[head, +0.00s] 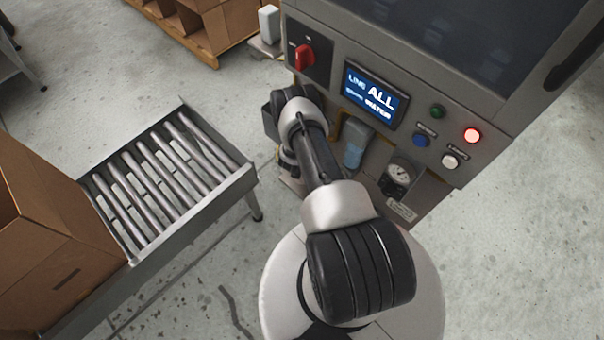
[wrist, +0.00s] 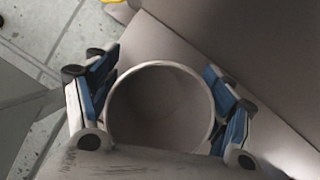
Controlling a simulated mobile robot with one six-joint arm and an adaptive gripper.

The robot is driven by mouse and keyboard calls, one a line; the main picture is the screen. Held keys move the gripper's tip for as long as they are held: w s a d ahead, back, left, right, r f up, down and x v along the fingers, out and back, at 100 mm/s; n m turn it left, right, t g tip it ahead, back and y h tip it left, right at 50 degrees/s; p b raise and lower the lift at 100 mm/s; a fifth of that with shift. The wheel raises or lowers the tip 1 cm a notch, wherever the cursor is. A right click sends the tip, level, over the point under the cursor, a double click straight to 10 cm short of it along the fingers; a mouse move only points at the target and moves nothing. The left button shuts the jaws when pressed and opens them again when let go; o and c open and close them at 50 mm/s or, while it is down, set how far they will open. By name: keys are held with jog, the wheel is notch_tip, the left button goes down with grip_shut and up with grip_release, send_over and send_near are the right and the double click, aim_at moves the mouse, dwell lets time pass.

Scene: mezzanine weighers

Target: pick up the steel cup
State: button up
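The steel cup (wrist: 160,108) shows in the wrist view as a pale round vessel seen from above, its open mouth towards the camera. It looks upright and empty. My gripper (wrist: 160,70) has one blue-padded finger on each side of the cup, very close to its wall. I cannot tell whether the pads touch it or leave a small gap. In the head view my arm reaches down beside the machine, and the cup and fingertips are hidden.
A grey machine panel (head: 322,70) with a lit screen (head: 376,94) and buttons stands close to my arm. A roller conveyor (head: 165,175) with a cardboard box (head: 60,250) is at the left. In the wrist view, plain grey surfaces lie close around the cup.

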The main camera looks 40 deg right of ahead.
jog(key=c, duration=0.9)
jog(key=shift+r, duration=0.15)
